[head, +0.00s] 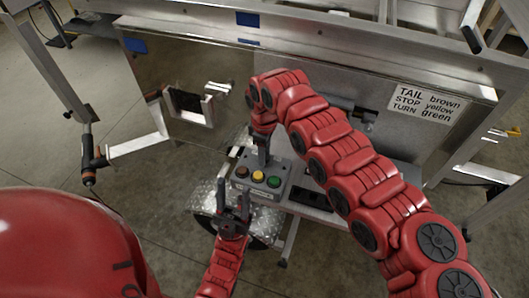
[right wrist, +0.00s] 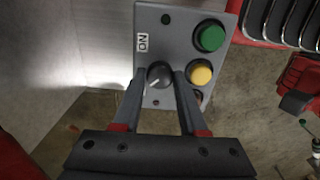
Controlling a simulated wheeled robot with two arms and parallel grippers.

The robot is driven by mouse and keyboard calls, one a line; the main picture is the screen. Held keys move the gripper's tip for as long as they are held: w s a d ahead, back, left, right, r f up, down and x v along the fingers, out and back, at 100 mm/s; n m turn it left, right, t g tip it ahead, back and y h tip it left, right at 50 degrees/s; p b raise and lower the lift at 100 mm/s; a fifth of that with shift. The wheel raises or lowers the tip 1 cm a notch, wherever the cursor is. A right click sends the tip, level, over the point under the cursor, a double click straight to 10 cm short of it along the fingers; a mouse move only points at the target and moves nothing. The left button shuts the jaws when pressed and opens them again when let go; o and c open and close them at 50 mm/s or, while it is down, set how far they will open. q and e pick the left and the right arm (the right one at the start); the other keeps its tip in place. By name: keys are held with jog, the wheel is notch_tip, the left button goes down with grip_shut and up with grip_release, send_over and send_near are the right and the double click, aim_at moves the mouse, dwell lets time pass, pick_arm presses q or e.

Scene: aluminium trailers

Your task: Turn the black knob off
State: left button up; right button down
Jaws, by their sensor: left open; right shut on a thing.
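A grey control box (head: 243,184) carries yellow (head: 259,176) and green (head: 274,181) buttons and a darker button. In the right wrist view, the black knob (right wrist: 158,74) sits on the box (right wrist: 175,30) below an "ON" label (right wrist: 143,42). My right gripper (right wrist: 159,78) has a finger on each side of the knob and is shut on it. The knob's lower side and any other label are hard to see. In the head view my right gripper (head: 263,150) reaches down to the box's far edge. My left gripper (head: 233,207) is open and empty in front of the box.
A metal trailer panel (head: 330,95) with a sign (head: 424,103) stands behind. A bracket (head: 138,143) juts out at left. Concrete floor is open at front right.

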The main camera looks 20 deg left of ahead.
jog(key=shift+c, duration=2.2)
grip_release()
notch_tip(320, 180, up, 17)
jog(key=b, duration=0.1)
jog(key=shift+r, duration=0.2)
